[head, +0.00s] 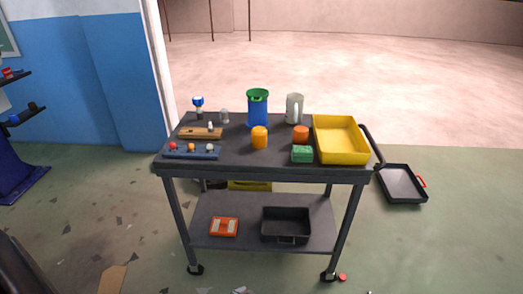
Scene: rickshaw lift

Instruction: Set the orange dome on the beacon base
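A rounded orange piece (260,138), which looks like the dome, stands upright near the middle of the cart's top. A shorter red-orange round piece (301,132) sits to its right, beside the yellow tray. I cannot tell which thing is the beacon base; no base is clearly visible under the dome at this size. Neither of my grippers is in view.
A dark two-level cart (240,170) carries a yellow tray (342,158), a blue bin with green rim (258,112), a grey jug (295,108), a green block (302,154) and a blue rack with coloured knobs (192,153). A black tray (402,184) lies right of the cart.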

